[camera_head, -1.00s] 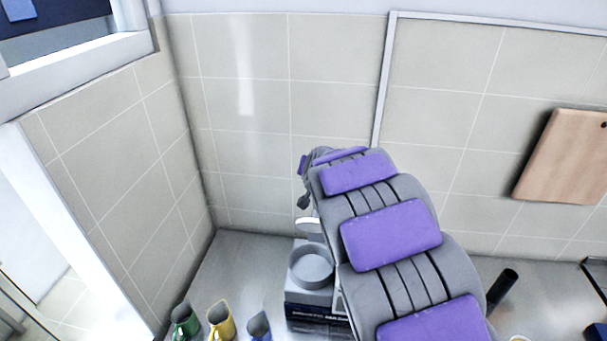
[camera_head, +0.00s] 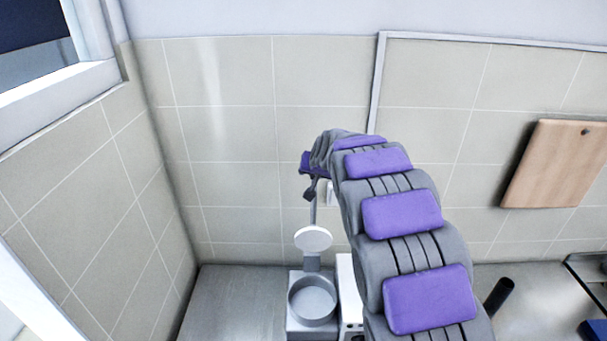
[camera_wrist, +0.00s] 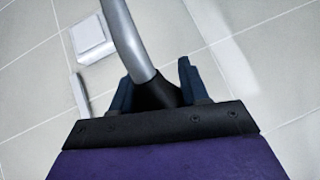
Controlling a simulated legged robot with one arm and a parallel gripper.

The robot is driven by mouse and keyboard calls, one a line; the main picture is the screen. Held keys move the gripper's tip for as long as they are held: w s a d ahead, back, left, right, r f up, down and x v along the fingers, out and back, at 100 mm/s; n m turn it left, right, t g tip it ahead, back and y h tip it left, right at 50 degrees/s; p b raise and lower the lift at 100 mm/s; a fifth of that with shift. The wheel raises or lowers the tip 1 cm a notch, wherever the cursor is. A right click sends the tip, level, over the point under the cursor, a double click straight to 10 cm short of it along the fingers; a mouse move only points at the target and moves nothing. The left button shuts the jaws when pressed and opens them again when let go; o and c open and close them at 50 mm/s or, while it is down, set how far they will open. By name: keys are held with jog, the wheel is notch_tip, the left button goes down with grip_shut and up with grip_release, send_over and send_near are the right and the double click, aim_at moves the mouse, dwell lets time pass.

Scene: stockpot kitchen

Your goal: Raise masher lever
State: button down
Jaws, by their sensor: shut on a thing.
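The masher stands in the back corner of the counter, with a grey round bowl (camera_head: 312,300) at its base and a pale round disc (camera_head: 313,238) above the bowl. Its lever (camera_head: 313,210) rises behind the disc to my gripper (camera_head: 310,190). In the wrist view the lever is a curved silver tube (camera_wrist: 127,40) with a black end. My gripper (camera_wrist: 157,92) has its dark fingers on either side of that black end and is shut on it. My arm hides the masher's right side.
Tiled walls close in behind and to the left. A wooden board (camera_head: 553,163) hangs on the right wall area. A dark cylinder (camera_head: 499,295) stands right of my arm. The counter (camera_head: 232,290) left of the masher is clear in view.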

jog(key=shift+w+d+f, duration=0.1)
jog(key=shift+w+f, duration=0.15)
jog(key=shift+w, duration=0.5)
jog(key=c, duration=1)
grip_release()
jog(key=o, duration=0.4)
jog(key=shift+w, duration=0.2)
jog(key=shift+s, duration=0.1)
jog(key=shift+r, duration=0.1)
jog(key=b+v, duration=0.2)
jog(key=v, duration=1.5)
jog(key=shift+b, duration=0.4)
